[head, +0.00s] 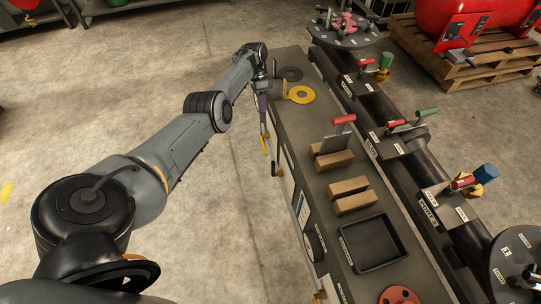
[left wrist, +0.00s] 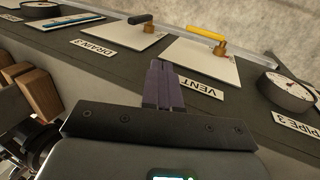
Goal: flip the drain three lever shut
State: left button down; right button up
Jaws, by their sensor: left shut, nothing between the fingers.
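The drain three lever (left wrist: 140,19) has a dark handle on a brass pivot. It stands on a pale plate (left wrist: 126,40) above the label DRAIN 3 (left wrist: 93,47) in the left wrist view. My left gripper (left wrist: 163,66) has purple fingers shut together with nothing between them. Its tips appear below and between the drain three plate and the VENT plate; I cannot tell how far off they are. In the head view my left gripper (head: 262,102) hangs beside the bench's left side. My right gripper is not in view.
A yellow-handled lever (left wrist: 205,33) stands on the VENT plate, with a round gauge (left wrist: 288,92) to its right. The bench (head: 297,118) carries a yellow ring (head: 301,94), brown blocks (head: 350,195) and a black tray (head: 346,243). Open floor (head: 215,220) lies left of the bench.

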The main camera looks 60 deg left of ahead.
pick_arm(q)
jog(key=shift+f, duration=0.1)
jog(key=d+b+x, duration=0.1)
jog(key=x, duration=0.9)
jog(key=s+d+r+b+x, duration=0.1)
jog(key=d+b+x, duration=0.1)
jog(key=x, duration=0.9)
jog(key=shift+d, duration=0.25)
jog(key=shift+r, duration=0.1)
